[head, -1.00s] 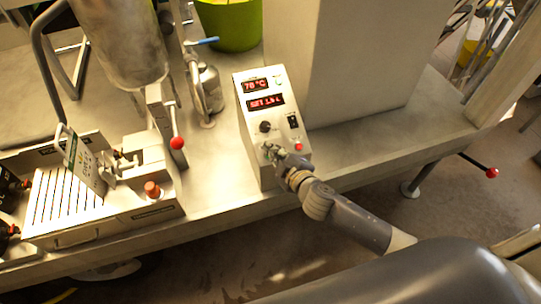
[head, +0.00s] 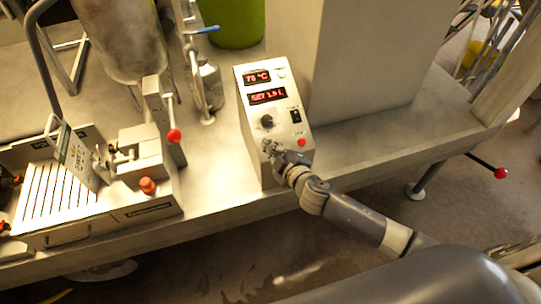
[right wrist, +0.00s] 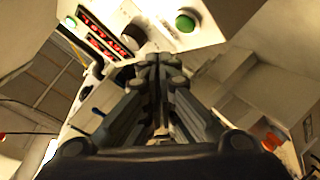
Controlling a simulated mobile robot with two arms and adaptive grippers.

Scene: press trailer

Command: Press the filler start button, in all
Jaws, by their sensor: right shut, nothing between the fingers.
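The filler control box (head: 250,130) is white and stands on the bench, with red displays reading about 78 °C and SET 1.5 L, a black knob (head: 267,122), a dark switch and a small red button (head: 302,142). A round green button (right wrist: 186,21) shows on the box in the right wrist view, ahead of the fingertips and slightly right of them. In the head view my gripper covers it. My right gripper (head: 271,150) is shut and empty, close to the lower front of the box; its closed fingers (right wrist: 160,62) point at the panel. Contact cannot be told. My left gripper is not in view.
Left of the box are a red-ball lever (head: 174,136), a metal vessel (head: 118,40), a glass jar and a station with a slatted tray and an orange-red button (head: 148,186). Another red-ball lever (head: 500,173) sticks out at right.

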